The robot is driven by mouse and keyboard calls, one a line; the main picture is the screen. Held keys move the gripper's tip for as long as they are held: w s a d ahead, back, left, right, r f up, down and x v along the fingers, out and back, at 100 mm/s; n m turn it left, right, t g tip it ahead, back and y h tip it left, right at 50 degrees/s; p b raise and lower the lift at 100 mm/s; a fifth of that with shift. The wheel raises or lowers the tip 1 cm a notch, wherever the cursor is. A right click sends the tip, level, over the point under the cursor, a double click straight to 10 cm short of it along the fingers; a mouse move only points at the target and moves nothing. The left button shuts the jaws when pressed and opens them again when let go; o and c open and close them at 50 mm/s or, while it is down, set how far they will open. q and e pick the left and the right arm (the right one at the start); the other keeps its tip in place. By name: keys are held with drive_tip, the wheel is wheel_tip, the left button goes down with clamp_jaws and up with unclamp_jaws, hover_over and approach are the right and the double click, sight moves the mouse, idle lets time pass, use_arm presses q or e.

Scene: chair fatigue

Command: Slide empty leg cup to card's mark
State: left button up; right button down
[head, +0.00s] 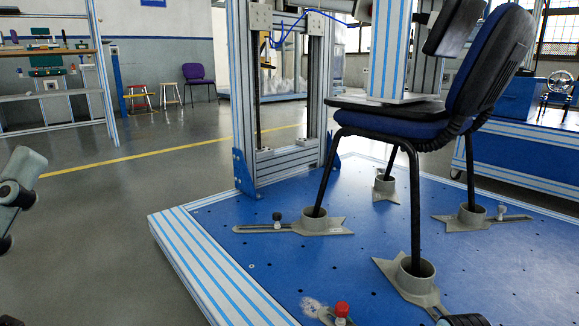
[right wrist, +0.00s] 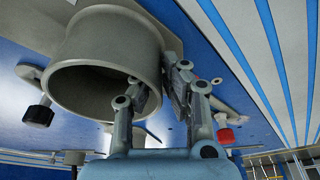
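In the right wrist view, a grey leg cup (right wrist: 85,42) fills the upper left; its opening is dark and no leg shows in it. My right gripper (right wrist: 162,88) has its fingers on either side of the cup's near wall, and they look shut on it. A red knob (right wrist: 225,136) is just beyond the fingers; a red knob on a grey bracket also shows in the head view (head: 342,310). A pale mark (head: 312,306) lies beside that bracket. I cannot make out the card. My left gripper is out of view; only an arm part shows at left.
A blue-seated chair (head: 400,122) stands with its legs in grey cups on the blue platform (head: 250,245). The front cup (head: 413,278) is near the lower edge of the head view. A black knob (right wrist: 38,114) is left of the held cup. A metal frame (head: 240,100) rises behind.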

idle(0.5)
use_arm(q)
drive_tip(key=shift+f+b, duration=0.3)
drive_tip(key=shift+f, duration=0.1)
use_arm(e)
drive_tip(key=shift+w+a, duration=1.95)
drive_tip(key=shift+w, duration=0.2)
drive_tip(key=shift+w+a, duration=0.15)
drive_tip(key=c, duration=1.5)
unclamp_jaws()
use_arm(q)
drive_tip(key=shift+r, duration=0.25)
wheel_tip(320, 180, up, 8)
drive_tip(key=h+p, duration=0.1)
drive_tip(key=p, duration=0.5)
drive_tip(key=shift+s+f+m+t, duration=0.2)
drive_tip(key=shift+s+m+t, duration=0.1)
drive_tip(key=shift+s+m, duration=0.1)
use_arm(e)
drive_tip(key=v, duration=0.3)
drive_tip(key=w+v, duration=0.1)
drive_tip(key=v, duration=0.1)
drive_tip(key=shift+r, duration=0.5)
